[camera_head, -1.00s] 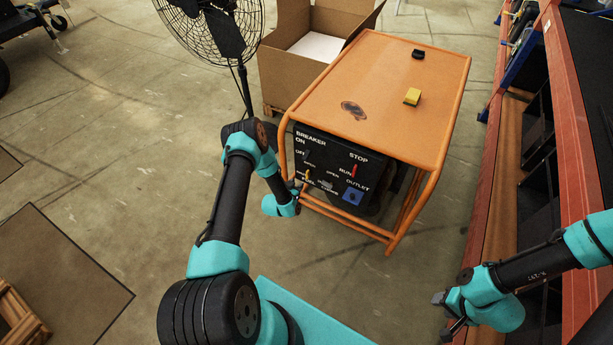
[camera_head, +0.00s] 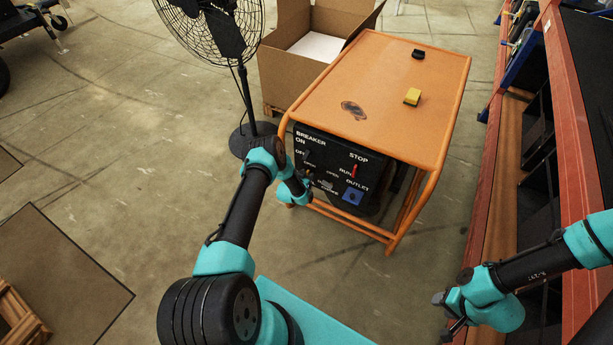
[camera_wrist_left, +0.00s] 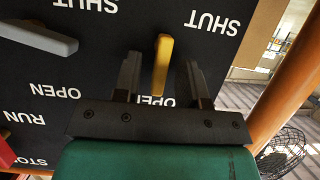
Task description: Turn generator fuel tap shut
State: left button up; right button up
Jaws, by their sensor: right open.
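The orange-framed generator (camera_head: 395,90) stands at centre in the head view, with a black control panel (camera_head: 338,160) on its front. My left gripper (camera_head: 310,180) is at the panel's lower left. In the left wrist view the panel appears upside down. A yellow lever (camera_wrist_left: 162,65) there points down the picture towards an OPEN label, with a SHUT label at upper right. The left gripper (camera_wrist_left: 162,88) is open, one finger on each side of the lever, with visible gaps. My right gripper (camera_head: 444,315) is open and empty at the lower right, away from the generator.
A grey lever (camera_wrist_left: 40,37) is left of the yellow one in the wrist view. A red switch (camera_head: 354,171) and blue outlet (camera_head: 353,196) are on the panel. A fan (camera_head: 240,90) and cardboard box (camera_head: 290,75) stand behind. An orange shelf (camera_head: 480,230) borders the right.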

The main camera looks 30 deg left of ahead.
pick_arm(q)
jog(key=shift+c, duration=0.4)
grip_shut()
jog(key=shift+a+n, duration=0.1)
jog(key=shift+n, duration=0.2)
jog(key=shift+a+f+n+t+h, duration=0.5)
jog(key=shift+n+h, duration=0.65)
jog(key=shift+n, duration=1)
jog(key=shift+a+f+n+t+h, duration=0.45)
jog(key=shift+n+h, duration=0.65)
jog(key=shift+n, duration=1.1)
jog(key=shift+a+f+n+t+h, duration=0.25)
jog(key=shift+n+t+h, duration=0.65)
jog(key=shift+n, duration=1.25)
jog(key=shift+g+h, duration=0.25)
